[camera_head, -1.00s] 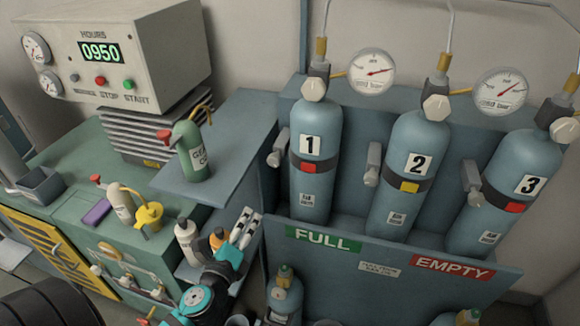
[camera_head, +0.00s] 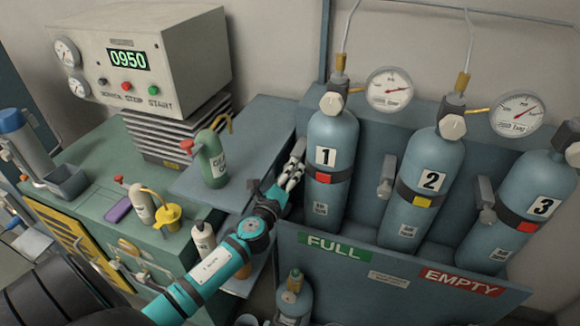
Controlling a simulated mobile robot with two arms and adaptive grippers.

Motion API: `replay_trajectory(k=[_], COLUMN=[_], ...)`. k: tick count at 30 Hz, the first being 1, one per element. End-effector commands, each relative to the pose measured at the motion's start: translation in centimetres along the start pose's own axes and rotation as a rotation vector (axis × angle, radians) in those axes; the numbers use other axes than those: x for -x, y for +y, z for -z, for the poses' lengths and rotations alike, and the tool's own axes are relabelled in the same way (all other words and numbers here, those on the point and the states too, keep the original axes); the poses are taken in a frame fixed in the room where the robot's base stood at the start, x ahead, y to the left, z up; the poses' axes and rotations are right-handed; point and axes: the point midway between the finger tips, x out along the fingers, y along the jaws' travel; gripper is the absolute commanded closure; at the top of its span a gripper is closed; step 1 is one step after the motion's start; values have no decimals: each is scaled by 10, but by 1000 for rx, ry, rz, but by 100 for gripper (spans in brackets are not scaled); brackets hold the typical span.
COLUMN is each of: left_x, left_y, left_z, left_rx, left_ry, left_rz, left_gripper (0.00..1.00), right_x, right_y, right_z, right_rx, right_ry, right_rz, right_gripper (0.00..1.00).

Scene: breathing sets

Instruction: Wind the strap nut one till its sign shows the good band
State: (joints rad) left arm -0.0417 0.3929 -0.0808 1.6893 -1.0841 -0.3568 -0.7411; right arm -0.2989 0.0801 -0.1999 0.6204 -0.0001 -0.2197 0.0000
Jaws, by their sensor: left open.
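Cylinder 1 (camera_head: 332,200) stands upright in the blue rack with a dark strap around it. The sign (camera_head: 322,178) on its strap shows red. The strap nut of cylinder 1 is at its left side, mostly covered by my left gripper (camera_head: 292,172). That gripper is open, with its fingers at the nut; I cannot tell whether they touch it. Cylinder 2 (camera_head: 425,178) has a yellow sign (camera_head: 422,201) and its own grey nut (camera_head: 386,178). Cylinder 3 (camera_head: 520,205) has a red sign (camera_head: 526,226) and a nut (camera_head: 487,205). My right gripper is not in view.
A blue shelf (camera_head: 262,135) with a green bottle (camera_head: 211,160) lies left of the gripper. The rack's front panel (camera_head: 400,255) rises before the cylinders. A white bottle (camera_head: 203,241) stands close to my left arm. Gauges (camera_head: 389,90) and pipes are above.

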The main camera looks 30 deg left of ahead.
Motion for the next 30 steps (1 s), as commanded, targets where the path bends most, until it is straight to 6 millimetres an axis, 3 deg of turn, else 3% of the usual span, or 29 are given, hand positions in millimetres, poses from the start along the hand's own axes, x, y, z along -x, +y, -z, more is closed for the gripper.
replay_trajectory(k=[6, 15, 28, 30], left_x=[-19, -21, -21, -21], left_y=[0, 1, 1, 1], left_z=[0, 0, 0, 0], left_rx=[-1, -1, 0, -6], left_ry=[0, 0, 0, 0], left_rz=[0, -1, -1, -1], left_gripper=[40, 40, 95, 97], right_x=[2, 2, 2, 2], right_y=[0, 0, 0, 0], right_z=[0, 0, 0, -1], right_rx=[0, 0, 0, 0], right_ry=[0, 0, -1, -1], right_rz=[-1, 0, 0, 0], right_gripper=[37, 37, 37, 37])
